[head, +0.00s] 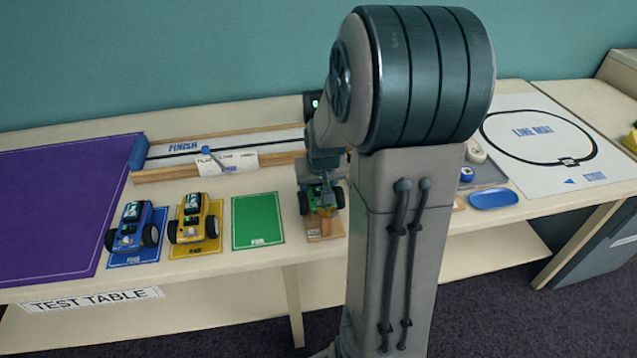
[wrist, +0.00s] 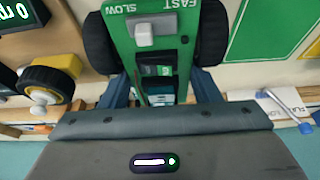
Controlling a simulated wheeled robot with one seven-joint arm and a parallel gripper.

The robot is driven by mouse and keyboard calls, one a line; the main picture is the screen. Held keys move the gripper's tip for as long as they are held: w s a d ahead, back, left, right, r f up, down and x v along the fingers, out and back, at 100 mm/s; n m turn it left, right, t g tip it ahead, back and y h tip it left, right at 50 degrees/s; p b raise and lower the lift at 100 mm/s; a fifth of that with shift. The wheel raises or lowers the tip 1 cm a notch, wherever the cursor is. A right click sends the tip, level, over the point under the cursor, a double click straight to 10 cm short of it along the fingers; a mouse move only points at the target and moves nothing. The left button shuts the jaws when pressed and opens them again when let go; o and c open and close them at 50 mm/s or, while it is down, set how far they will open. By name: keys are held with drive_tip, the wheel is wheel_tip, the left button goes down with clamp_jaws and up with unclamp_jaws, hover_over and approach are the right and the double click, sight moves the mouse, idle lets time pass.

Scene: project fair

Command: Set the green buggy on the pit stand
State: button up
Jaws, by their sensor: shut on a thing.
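The green buggy (head: 318,196) is between the fingers of my gripper (head: 322,180), which points down behind my arm in the head view. In the wrist view the green buggy (wrist: 165,55) shows its FAST/SLOW plate, a grey switch and black wheels. My gripper (wrist: 160,88) is shut on its body, one finger on each side. A small wooden stand (head: 325,230), which looks like the pit stand, is directly below the buggy at the table's front. I cannot tell whether the buggy touches it. My arm hides part of this area.
A blue buggy (head: 133,228) and a yellow buggy (head: 195,222) stand on their mats to the left. The green mat (head: 258,220) is empty. The finish track (head: 185,172) lies behind. A blue dish (head: 493,198) and the line mat (head: 535,118) are to the right.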

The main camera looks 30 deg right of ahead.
idle(0.9)
drive_tip(key=o, duration=0.9)
